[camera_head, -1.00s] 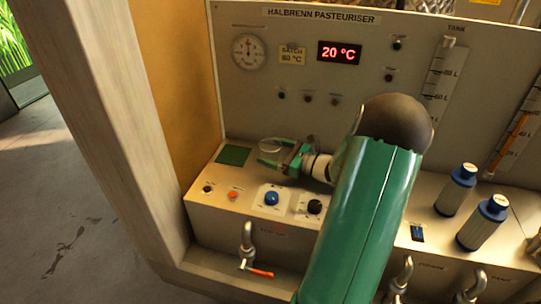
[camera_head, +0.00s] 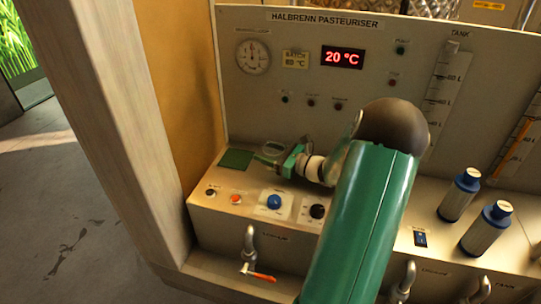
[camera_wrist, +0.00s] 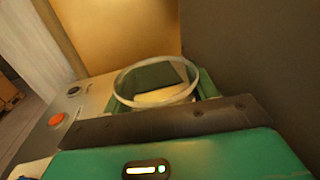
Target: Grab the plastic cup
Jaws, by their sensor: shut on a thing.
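The clear plastic cup (camera_head: 270,148) is at the left end of the pasteuriser's ledge, beside the dark green square (camera_head: 236,158). In the wrist view its round rim (camera_wrist: 155,102) shows just past my gripper body, and the green square shows through it. My green gripper (camera_head: 274,157) reaches in from the right and is shut on the cup. The lower part of the cup is hidden by my gripper in the wrist view. I cannot tell whether the cup's base touches the ledge.
A red button (camera_head: 236,198), a blue knob (camera_head: 274,202) and a black knob (camera_head: 317,211) sit on the ledge front. A tap with an orange lever (camera_head: 258,275) hangs below. Two blue-capped bottles (camera_head: 460,194) stand right. The upright panel (camera_head: 300,60) rises close behind.

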